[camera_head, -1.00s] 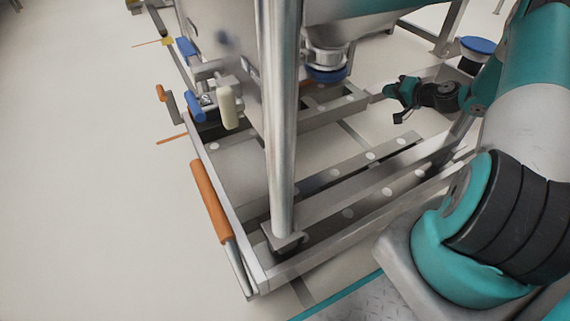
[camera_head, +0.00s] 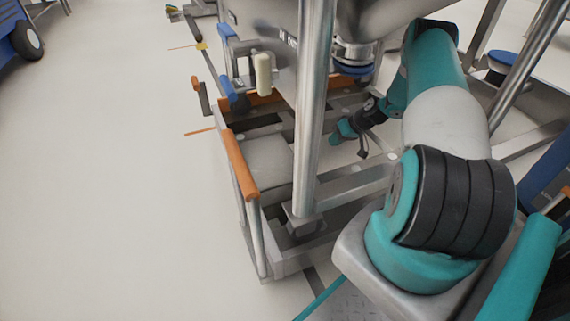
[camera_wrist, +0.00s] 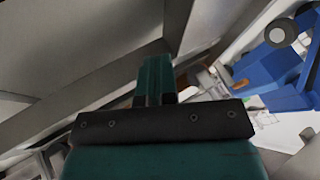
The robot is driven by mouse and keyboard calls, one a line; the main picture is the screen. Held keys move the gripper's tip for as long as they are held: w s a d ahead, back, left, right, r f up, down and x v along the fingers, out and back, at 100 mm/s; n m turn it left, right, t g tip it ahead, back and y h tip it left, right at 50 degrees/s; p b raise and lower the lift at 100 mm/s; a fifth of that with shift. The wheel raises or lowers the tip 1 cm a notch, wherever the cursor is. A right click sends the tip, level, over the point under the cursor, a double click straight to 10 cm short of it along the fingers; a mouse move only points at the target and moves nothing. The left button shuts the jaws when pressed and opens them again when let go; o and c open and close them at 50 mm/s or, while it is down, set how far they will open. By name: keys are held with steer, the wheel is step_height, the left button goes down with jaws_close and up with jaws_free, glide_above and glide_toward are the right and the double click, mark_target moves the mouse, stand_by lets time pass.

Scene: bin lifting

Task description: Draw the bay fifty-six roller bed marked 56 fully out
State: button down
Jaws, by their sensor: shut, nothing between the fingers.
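A low grey metal frame (camera_head: 240,226) stands on the floor under a steel bin (camera_head: 283,62), with an orange grip (camera_head: 239,165) on a steel bar at its left near corner. A flat light panel (camera_head: 268,160) lies inside the frame. I cannot read any number 56, so I cannot tell which part is the roller bed. My gripper (camera_head: 340,132) is shut and empty, low under the bin, right of the upright steel post. Its teal fingers (camera_wrist: 153,80) lie together in the wrist view, beside grey beams. Contact with the frame cannot be told.
The thick steel post (camera_head: 314,110) stands between the orange grip and my gripper. A cream knob (camera_head: 263,74) and blue-handled clamps (camera_head: 236,98) sit at the bin's left side. A blue wheeled cart (camera_head: 18,38) stands far left.

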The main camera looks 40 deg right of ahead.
steer(key=w+a+f+b, duration=0.6)
steer(key=a+f+b, duration=0.1)
steer(key=f, duration=0.1)
steer(key=shift+w+a+f+b, duration=0.15)
steer(key=shift+w+a+b, duration=0.05)
steer(key=shift+a+b, duration=0.15)
